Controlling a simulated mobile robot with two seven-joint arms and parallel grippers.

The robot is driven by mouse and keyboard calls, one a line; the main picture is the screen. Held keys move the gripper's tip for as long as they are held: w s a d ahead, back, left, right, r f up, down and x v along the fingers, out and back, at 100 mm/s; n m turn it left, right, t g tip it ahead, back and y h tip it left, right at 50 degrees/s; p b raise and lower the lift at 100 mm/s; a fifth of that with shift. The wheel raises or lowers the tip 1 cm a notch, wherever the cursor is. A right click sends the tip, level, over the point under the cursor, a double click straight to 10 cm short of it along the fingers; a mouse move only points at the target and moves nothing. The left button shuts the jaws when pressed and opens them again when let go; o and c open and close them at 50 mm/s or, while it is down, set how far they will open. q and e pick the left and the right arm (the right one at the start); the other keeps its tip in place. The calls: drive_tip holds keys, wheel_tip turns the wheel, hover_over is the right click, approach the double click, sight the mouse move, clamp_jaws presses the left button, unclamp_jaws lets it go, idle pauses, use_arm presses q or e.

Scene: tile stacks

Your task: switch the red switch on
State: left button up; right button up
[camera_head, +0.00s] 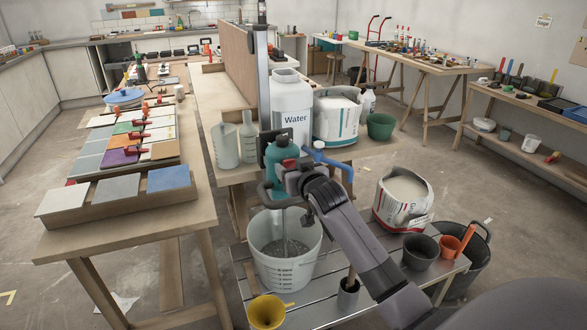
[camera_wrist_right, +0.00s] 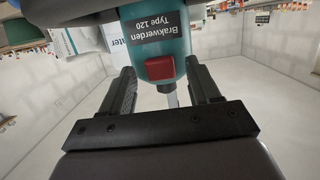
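A teal mixer (camera_head: 283,152), labelled "Brakwerden Type 120" in the right wrist view (camera_wrist_right: 152,30), stands upright with its rod down in a white bucket (camera_head: 285,262). The red switch (camera_wrist_right: 160,68) is on the mixer's teal body, facing the right wrist camera. My right gripper (camera_head: 291,178) is at the mixer, in front of the switch. Its two fingers are spread apart, one on each side of the switch, with nothing clamped between them. Whether a finger touches the mixer, I cannot tell. My left gripper is not in view.
A water canister (camera_head: 292,105) and an open sack (camera_head: 336,118) stand on the table behind the mixer. A yellow funnel (camera_head: 267,312), a dark grey pot (camera_head: 421,250) and another sack (camera_head: 402,198) are around the bucket. A tile table (camera_head: 130,235) is at left.

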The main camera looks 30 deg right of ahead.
drive_tip(key=v, duration=0.7)
drive_tip(key=shift+b, duration=0.3)
idle(0.6)
drive_tip(key=s+a+f+n+g+y, duration=0.2)
drive_tip(key=s+a+f, duration=0.6)
drive_tip(key=s+f, duration=0.5)
drive_tip(key=s+a+f+n+g+y, duration=0.2)
drive_tip(key=s+a+f+n+y, duration=0.1)
drive_tip(key=s+a+f, duration=0.6)
drive_tip(key=s+f+y, duration=0.1)
drive_tip(key=s+f, duration=0.3)
drive_tip(key=shift+s+g, duration=0.25)
drive_tip(key=shift+g, duration=0.05)
